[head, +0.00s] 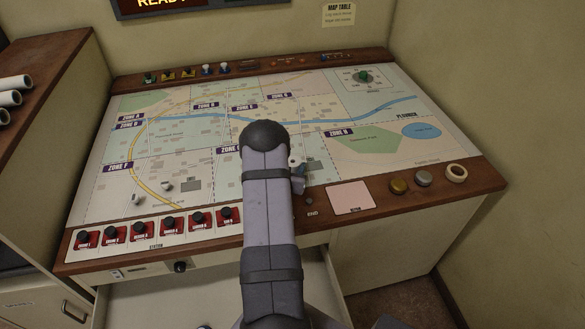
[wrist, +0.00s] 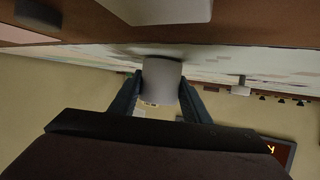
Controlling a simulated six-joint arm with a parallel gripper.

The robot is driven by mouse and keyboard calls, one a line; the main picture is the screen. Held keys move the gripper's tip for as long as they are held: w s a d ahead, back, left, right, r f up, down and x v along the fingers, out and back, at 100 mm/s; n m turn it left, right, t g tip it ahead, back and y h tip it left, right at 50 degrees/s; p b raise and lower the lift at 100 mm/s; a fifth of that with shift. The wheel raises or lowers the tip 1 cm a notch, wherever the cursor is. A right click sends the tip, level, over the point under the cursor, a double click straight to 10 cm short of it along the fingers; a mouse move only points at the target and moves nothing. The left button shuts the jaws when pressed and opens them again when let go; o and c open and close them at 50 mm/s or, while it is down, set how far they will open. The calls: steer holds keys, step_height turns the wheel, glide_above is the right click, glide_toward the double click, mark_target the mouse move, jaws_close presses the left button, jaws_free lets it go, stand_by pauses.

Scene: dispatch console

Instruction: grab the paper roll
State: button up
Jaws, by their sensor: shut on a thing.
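My gripper (head: 297,182) is low over the middle of the map, mostly hidden behind my own arm. In the wrist view its two fingers (wrist: 160,95) are shut on a small pale grey-white cylinder (wrist: 161,78), close to the map surface; I cannot tell whether it touches the map. A small white bit shows beside the fingers in the head view (head: 293,160). Several white paper rolls (head: 14,84) lie on the wooden cabinet at the far left, away from my gripper. A cream ring-shaped roll (head: 457,173) lies on the console's right wooden edge, also apart from it.
The map table (head: 390,150) has red-based buttons (head: 170,228) along its front left and a pink pad (head: 349,197) at front. Two round knobs (head: 398,186) sit near the cream roll. Small white pieces (head: 166,186) stand on the map. An open drawer (head: 200,295) is below.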

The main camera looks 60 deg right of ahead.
steer(key=shift+r+b, duration=1.25)
steer(key=shift+r, duration=3.55)
